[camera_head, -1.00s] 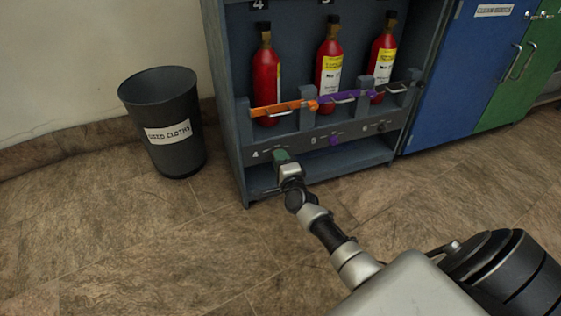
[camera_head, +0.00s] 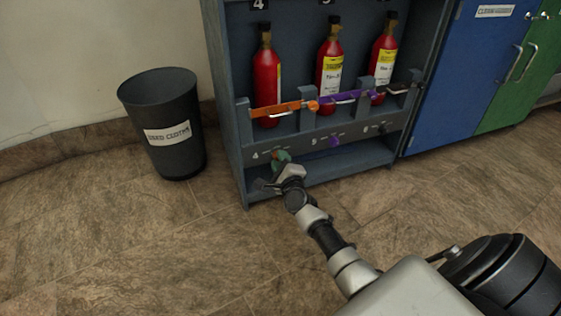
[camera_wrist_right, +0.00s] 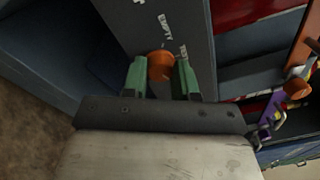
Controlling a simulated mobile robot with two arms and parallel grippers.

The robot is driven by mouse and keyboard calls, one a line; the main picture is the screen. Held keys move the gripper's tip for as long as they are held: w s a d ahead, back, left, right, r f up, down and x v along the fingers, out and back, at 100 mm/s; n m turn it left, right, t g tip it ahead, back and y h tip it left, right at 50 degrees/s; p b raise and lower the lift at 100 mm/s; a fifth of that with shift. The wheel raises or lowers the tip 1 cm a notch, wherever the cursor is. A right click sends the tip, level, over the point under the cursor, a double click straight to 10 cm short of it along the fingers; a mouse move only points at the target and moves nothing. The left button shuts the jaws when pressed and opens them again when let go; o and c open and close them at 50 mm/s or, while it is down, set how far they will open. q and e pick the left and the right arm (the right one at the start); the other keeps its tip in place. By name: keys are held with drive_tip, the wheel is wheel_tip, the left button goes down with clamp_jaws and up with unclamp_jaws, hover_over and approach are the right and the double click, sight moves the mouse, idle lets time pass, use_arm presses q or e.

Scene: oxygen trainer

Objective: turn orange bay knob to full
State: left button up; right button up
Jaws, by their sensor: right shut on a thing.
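The orange knob (camera_wrist_right: 160,65) sits on the front panel of the grey rack, below the bay marked 4 with the orange strap (camera_head: 284,108). My right gripper (camera_wrist_right: 160,78) is at this knob, its green fingers on either side and shut on it. In the head view the right gripper (camera_head: 281,157) hides most of the knob; a bit of orange shows. White lettering on the panel beside the knob includes the word EMPTY; the knob's exact setting cannot be told. My left gripper is not in view.
Three red bottles (camera_head: 267,80) stand in the grey rack (camera_head: 232,125). A purple knob (camera_head: 335,141) and a dark knob (camera_head: 381,128) are farther right on the panel. A dark bin (camera_head: 178,150) stands left of the rack. Blue and green cabinets (camera_head: 465,90) stand at the right.

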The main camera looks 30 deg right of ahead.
drive_tip(key=shift+f, duration=0.1)
drive_tip(key=o, duration=0.9)
drive_tip(key=p+v, duration=0.4)
drive_tip(key=v, duration=0.6)
drive_tip(key=shift+s, duration=0.45)
